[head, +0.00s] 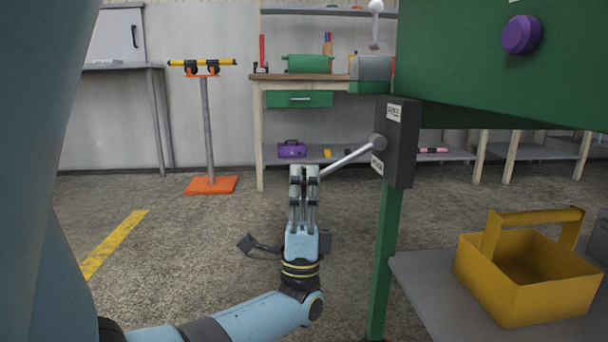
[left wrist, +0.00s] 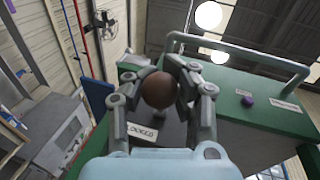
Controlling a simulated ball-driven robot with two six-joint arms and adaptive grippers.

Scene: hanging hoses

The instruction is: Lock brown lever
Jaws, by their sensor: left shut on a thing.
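The lever is a grey rod (head: 345,160) on a dark box (head: 400,142) fixed to a green post. The rod slants down to the left from its pivot. A label reading "FREE" is at the top of the box, and a lower label is partly hidden. The brown ball knob (left wrist: 160,90) shows between my fingers in the left wrist view, near a "LOCKED" label (left wrist: 143,133). In the head view the fingers hide the knob. My left gripper (head: 304,172) points up, shut on the knob at the rod's end. My right gripper is out of view.
A green panel with a purple knob (head: 521,35) overhangs at upper right. A yellow toolbox (head: 530,280) stands on a grey surface at lower right. A workbench (head: 300,84) and an orange-based stand (head: 210,185) are farther back. The floor left of the gripper is clear.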

